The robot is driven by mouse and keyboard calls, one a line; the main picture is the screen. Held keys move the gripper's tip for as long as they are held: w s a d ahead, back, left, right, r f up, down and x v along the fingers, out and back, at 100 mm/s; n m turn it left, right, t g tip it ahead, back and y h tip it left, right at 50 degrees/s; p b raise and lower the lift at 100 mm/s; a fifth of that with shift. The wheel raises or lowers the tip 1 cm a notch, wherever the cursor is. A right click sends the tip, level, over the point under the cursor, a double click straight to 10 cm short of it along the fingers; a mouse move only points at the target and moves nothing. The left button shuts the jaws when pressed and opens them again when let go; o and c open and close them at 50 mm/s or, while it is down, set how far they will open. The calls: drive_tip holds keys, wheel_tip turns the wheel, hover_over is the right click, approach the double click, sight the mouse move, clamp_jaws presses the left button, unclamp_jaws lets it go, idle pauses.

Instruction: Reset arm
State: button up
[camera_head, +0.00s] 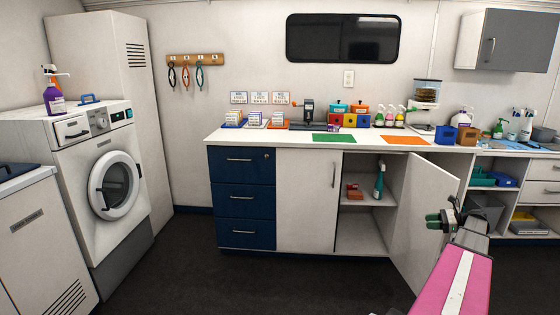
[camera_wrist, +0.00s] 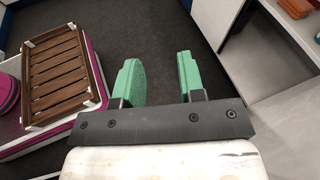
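My gripper (camera_head: 440,220) is in front of the open cabinet door at the right in the head view, at the end of my pink and white arm. In the wrist view my gripper (camera_wrist: 158,80) shows two green fingers spread apart with bare dark floor between and beyond them. It is open and holds nothing. The open cabinet door (camera_head: 426,215) stands swung out from the counter, just behind my gripper in the head view. The wrist view shows a pale panel (camera_wrist: 220,20) near the right finger; whether they touch cannot be told.
The open cabinet holds a green spray bottle (camera_head: 379,180) and a reddish item (camera_head: 354,192) on its shelf. The counter (camera_head: 290,135) carries boxes, bottles and green and orange mats. A washing machine (camera_head: 90,180) stands left. The dark floor (camera_head: 240,280) ahead is clear.

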drive_tip(key=s+a+f+n+g+h, duration=0.2)
drive_tip(key=a+f+n+g+h, duration=0.15)
drive_tip(key=a, duration=1.05)
drive_tip(key=s+a+f+n+g+h, duration=0.15)
drive_tip(key=a+f+n, duration=0.35)
drive_tip(key=a, duration=0.9)
drive_tip(key=s+a+f+n+h, duration=0.1)
drive_tip(key=s+a+n+h, duration=0.3)
drive_tip(key=a, duration=0.5)
drive_tip(key=s+a+f+n+g+h, duration=0.1)
drive_tip(key=s+a+n+h, duration=0.3)
drive_tip(key=s+a+n, duration=0.4)
drive_tip(key=shift+s+a+f+n+h, duration=0.15)
drive_tip(key=shift+s+a+n+h, duration=0.25)
drive_tip(key=shift+a, duration=0.25)
